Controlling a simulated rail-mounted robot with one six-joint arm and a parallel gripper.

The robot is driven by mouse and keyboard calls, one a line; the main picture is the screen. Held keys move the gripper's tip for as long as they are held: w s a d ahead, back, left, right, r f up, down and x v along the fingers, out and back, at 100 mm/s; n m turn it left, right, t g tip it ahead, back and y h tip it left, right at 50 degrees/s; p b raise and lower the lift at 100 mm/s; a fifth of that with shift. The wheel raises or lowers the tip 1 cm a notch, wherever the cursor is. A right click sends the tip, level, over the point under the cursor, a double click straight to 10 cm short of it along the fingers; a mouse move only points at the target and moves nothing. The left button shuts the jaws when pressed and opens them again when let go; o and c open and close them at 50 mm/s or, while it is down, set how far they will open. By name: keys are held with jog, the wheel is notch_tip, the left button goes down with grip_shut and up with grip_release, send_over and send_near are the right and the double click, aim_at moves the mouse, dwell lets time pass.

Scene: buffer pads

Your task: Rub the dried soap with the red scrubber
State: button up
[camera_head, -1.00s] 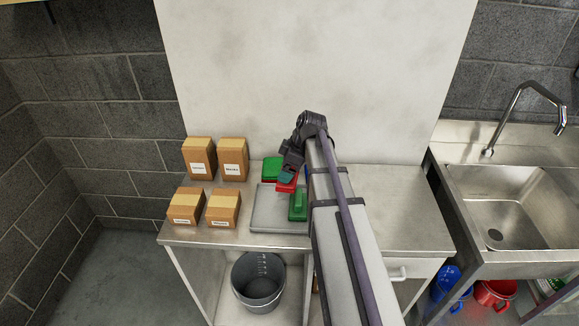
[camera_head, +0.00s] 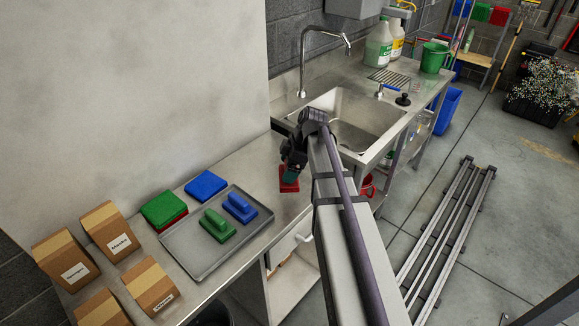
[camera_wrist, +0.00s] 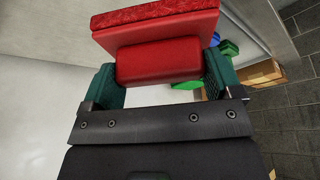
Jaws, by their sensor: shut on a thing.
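My gripper (camera_head: 291,168) is shut on the handle of the red scrubber (camera_head: 289,181), over the right end of the steel counter near the sink. In the wrist view the red scrubber (camera_wrist: 158,62) sits between the green fingers, with its broad red pad facing away from my gripper. In the head view its pad points down; I cannot tell whether it touches the counter. I cannot make out dried soap for certain in either view.
A grey tray (camera_head: 194,269) holds a green scrubber (camera_head: 217,226) and a blue scrubber (camera_head: 240,208). A green pad (camera_head: 163,207) over a red one and a blue pad (camera_head: 206,185) lie behind it. Cardboard boxes (camera_head: 111,229) stand left. The sink (camera_head: 352,120) is beyond my gripper.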

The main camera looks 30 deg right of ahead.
jog(key=shift+f+b, duration=3.9)
jog(key=shift+f, duration=0.05)
jog(key=shift+s+d+r, duration=0.15)
jog(key=shift+s+r, duration=0.05)
jog(key=shift+s, duration=0.2)
jog(key=shift+s+d, duration=0.3)
jog(key=shift+s, duration=0.4)
jog(key=shift+s+d, duration=0.3)
jog(key=shift+s, duration=0.4)
jog(key=shift+w, duration=0.15)
jog(key=w, duration=0.1)
jog(key=w+a, duration=0.1)
jog(key=w, duration=0.1)
jog(key=shift+a, duration=0.15)
jog(key=shift+w+a+r+p, duration=0.15)
jog(key=shift+w+p, duration=0.1)
jog(key=shift+p, duration=0.2)
notch_tip(320, 180, up, 7)
jog(key=p, duration=0.7)
jog(key=shift+s+r, duration=0.1)
jog(key=shift+r, duration=0.05)
notch_tip(320, 180, down, 6)
jog(key=b, duration=0.6)
